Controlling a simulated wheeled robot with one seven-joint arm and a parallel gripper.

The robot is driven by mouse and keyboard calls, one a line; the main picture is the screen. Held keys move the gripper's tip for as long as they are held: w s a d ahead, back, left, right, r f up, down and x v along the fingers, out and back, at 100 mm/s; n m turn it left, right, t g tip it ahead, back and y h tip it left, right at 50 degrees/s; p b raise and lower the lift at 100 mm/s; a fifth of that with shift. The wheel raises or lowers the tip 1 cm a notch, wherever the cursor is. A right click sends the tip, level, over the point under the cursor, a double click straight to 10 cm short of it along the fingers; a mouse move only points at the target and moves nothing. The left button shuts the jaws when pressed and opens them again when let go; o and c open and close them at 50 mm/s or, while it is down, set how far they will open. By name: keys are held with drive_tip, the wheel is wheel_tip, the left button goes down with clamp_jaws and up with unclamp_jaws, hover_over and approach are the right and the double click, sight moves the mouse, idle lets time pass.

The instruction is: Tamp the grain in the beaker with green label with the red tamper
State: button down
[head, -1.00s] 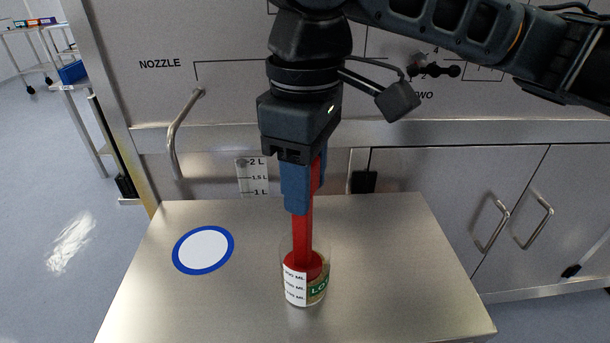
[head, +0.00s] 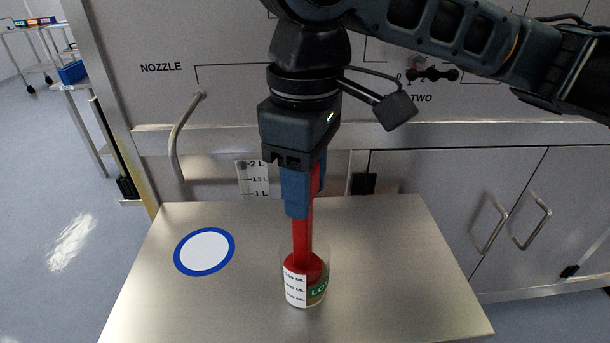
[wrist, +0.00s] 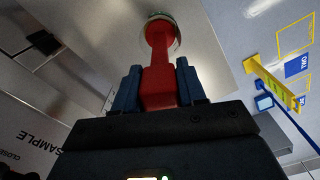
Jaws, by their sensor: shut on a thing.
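The beaker (head: 296,290) is clear, with a white scale and a green label, and stands upright on the metal table. Grain shows faintly behind the label. The red tamper (head: 303,240) is upright with its wide head inside the beaker; I cannot tell how firmly the head presses on the grain. My gripper (head: 303,195) has blue fingers shut on the tamper's handle, above the beaker. In the wrist view, the tamper (wrist: 159,75) runs from between my fingers to the beaker's rim (wrist: 176,44).
A white disc with a blue ring (head: 205,252) lies on the table (head: 390,270) left of the beaker. The nozzle pipe (head: 176,135) and the panel wall stand behind. The table's right side is clear.

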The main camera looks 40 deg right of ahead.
drive_tip(key=shift+f, duration=0.3)
drive_tip(key=shift+r+p, duration=1.4)
drive_tip(key=shift+r, duration=0.05)
wheel_tip(320, 180, up, 8)
drive_tip(key=p, duration=0.8)
drive_tip(key=shift+f, duration=0.1)
